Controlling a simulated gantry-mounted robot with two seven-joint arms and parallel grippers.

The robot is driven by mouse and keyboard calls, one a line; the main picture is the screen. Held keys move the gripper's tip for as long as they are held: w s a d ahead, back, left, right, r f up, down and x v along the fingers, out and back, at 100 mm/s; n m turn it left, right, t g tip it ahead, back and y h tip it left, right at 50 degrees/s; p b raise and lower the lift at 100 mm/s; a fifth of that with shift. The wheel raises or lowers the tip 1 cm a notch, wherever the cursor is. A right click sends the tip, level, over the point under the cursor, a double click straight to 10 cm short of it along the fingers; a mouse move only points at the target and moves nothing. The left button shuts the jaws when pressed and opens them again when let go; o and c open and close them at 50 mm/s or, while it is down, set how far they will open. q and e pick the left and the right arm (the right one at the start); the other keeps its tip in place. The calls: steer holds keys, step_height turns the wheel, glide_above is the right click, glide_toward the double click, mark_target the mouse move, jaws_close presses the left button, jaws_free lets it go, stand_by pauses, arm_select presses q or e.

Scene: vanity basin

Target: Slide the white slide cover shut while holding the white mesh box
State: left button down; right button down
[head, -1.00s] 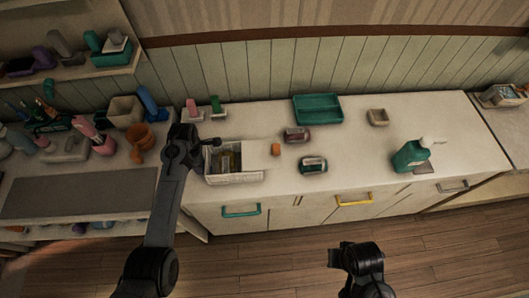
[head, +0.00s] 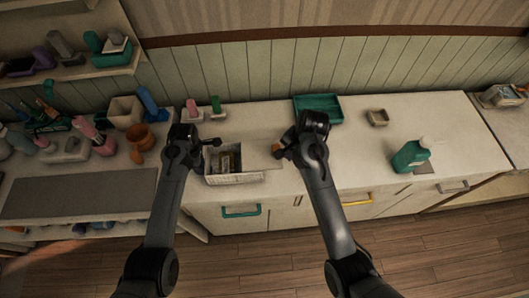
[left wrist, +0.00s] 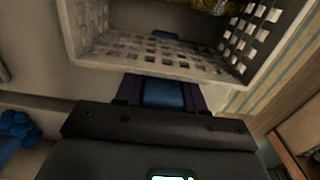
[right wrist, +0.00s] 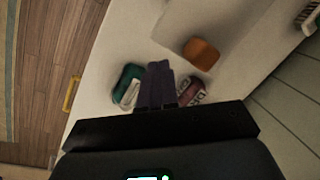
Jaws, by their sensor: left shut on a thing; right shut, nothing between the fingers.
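The white mesh box (head: 236,179) stands on the counter with its top partly open and some contents inside. My left gripper (head: 214,143) is shut on the box's left rim; the left wrist view shows the mesh wall (left wrist: 150,55) right at its fingers. The white slide cover (head: 259,154) extends to the right of the box opening. An orange block (right wrist: 201,54) sits at the cover's right end. My right gripper (right wrist: 160,72) is shut and empty, beside the orange block and seemingly a little above. In the head view, the right gripper (head: 282,150) partly hides the block.
A green bottle (head: 411,156), a small beige dish (head: 377,117) and a teal tray (head: 318,108) stand on the counter.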

mark_target(257, 152)
steer(key=w+r+t, duration=0.1)
steer(key=w+r, duration=0.3)
steer(key=r, duration=0.2)
step_height(257, 152, down, 9)
steer(key=shift+a+r, duration=0.2)
steer(key=shift+a, duration=0.15)
steer(key=shift+s, duration=0.1)
steer(key=shift+a, duration=0.1)
stand_by(1.9)
steer(key=shift+a, duration=4.85)
steer(key=shift+d, duration=0.2)
steer(key=shift+r, duration=0.15)
